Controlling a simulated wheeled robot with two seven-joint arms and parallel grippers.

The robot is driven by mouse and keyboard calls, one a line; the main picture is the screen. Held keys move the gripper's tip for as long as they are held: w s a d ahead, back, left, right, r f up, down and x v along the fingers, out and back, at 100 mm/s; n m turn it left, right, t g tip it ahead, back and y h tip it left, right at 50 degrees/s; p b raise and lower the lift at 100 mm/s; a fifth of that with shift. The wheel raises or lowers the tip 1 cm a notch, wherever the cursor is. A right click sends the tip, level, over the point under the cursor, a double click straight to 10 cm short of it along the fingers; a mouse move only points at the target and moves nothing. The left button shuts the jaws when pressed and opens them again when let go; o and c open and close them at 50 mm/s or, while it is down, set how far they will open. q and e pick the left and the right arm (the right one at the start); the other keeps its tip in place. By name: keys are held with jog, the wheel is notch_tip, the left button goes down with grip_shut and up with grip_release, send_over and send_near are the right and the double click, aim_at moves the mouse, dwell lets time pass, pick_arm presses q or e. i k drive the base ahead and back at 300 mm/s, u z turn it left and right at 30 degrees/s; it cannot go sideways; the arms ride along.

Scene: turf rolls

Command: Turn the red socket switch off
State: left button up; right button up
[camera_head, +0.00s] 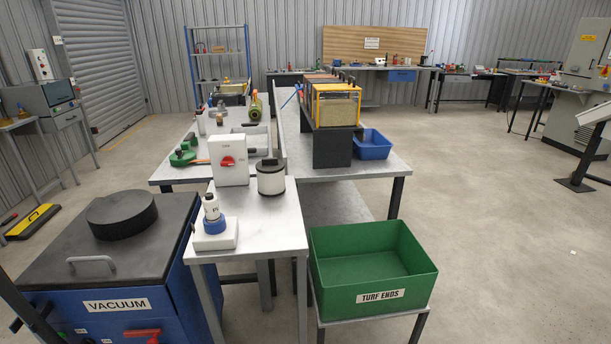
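A white switch box (229,176) stands upright on the near grey bench (270,225). A red rotary knob (228,161) is on its front face, with small labels too small to read. In front of it on the same bench is a white socket base with a blue collar (215,226) and a white plug-like top (211,205). Neither of my grippers shows in the head view.
A blue vacuum unit (110,290) is at the near left. A green turf-ends bin (370,265) is at the right. Open floor lies further right.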

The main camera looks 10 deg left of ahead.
aim_at(228, 162)
jog(key=z, duration=0.5)
jog(key=k, duration=0.7)
jog(key=z, duration=0.9)
jog(key=i, duration=1.95)
jog(key=u, duration=1.35)
jog(key=i, duration=0.7)
jog(key=u, duration=0.65)
